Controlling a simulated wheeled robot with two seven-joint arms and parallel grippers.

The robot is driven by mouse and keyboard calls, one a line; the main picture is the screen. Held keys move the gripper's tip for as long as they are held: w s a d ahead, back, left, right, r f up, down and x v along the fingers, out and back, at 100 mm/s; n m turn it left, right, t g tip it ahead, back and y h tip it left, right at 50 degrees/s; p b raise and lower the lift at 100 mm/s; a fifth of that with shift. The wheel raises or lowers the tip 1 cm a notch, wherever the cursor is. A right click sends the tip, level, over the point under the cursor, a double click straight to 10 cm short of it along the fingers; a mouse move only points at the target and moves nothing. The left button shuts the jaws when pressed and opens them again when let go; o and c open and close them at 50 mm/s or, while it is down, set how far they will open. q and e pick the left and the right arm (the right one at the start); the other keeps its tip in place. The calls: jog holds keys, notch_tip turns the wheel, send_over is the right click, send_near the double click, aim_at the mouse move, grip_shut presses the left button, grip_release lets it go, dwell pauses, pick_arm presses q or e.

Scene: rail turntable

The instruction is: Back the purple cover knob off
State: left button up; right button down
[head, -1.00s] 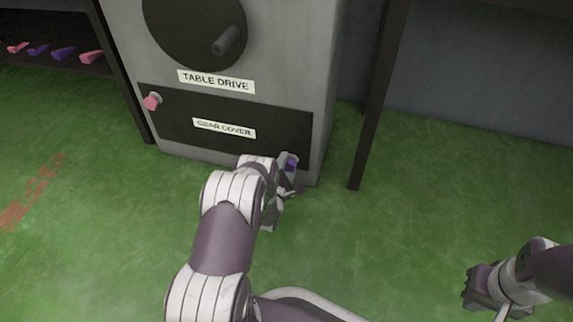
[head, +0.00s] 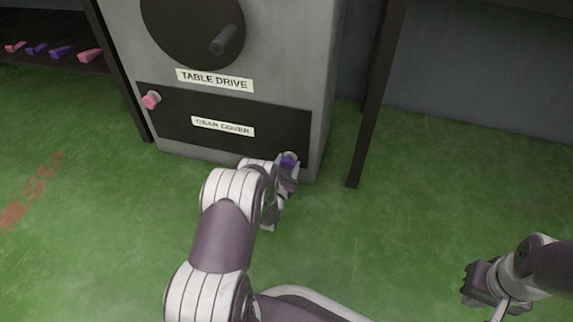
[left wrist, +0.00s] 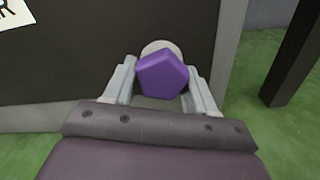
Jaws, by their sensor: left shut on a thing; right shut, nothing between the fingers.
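The purple cover knob (head: 289,160) sits at the lower right corner of the dark gear cover (head: 180,125). In the left wrist view the knob (left wrist: 162,75) shows a many-sided purple head in front of a round pale collar (left wrist: 160,46). My left gripper (head: 288,172) is shut on the knob, with one finger on each side of it. Its fingers also show in the left wrist view (left wrist: 162,88). My right gripper (head: 474,288) is shut and empty, low over the green floor at the right.
A pink knob (head: 151,100) is at the cover's upper left. Above is the table drive wheel (head: 190,30) with its handle (head: 224,40). A dark post (head: 370,120) stands right of the grey cabinet (head: 322,90). Several pink and purple pieces lie on a shelf (head: 60,68) at left.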

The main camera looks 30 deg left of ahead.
pick_arm(q)
jog(key=shift+d+n, duration=0.1)
jog(key=shift+n, duration=0.6)
jog(key=o, duration=1)
jog(key=shift+c, duration=0.2)
jog(key=p+v, duration=0.2)
jog(key=v, duration=0.1)
jog(key=p+v, duration=0.1)
jog(key=shift+s+r+p, duration=0.35)
jog(key=shift+p, duration=0.05)
jog(key=p, duration=0.3)
send_near(286, 166)
jog(key=v, duration=0.2)
jog(key=shift+w+d+f, duration=0.1)
jog(key=shift+f, duration=0.3)
